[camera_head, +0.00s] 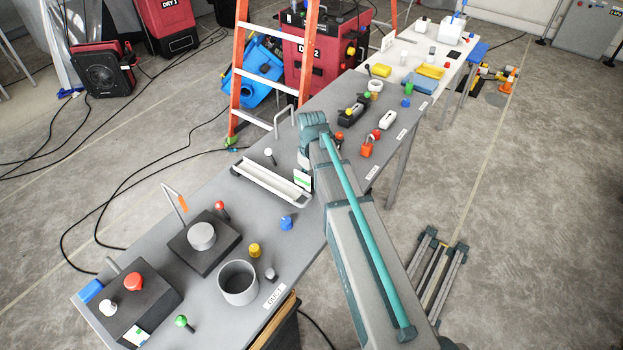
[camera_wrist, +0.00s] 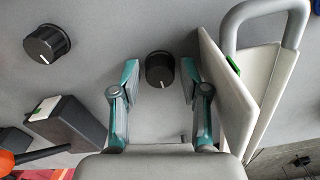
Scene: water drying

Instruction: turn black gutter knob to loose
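A round black knob (camera_wrist: 160,70) with a white pointer line shows in the wrist view, on a grey panel. My gripper (camera_wrist: 160,78) is open, with one finger on each side of this knob. A gap shows between the knob and each finger, so nothing is gripped. A second black knob (camera_wrist: 47,43) with a white line sits to the upper left, away from the fingers. In the head view my arm reaches over the long grey table (camera_head: 328,95), and the fingertips and both knobs cannot be made out.
Close right of the right finger stands a pale plate with a grey loop handle (camera_wrist: 264,60). A black block (camera_wrist: 68,122) with a green-marked label is at lower left. In the head view a pale gutter tray (camera_head: 268,184) lies left of my arm. An orange ladder (camera_head: 237,62) stands behind the table.

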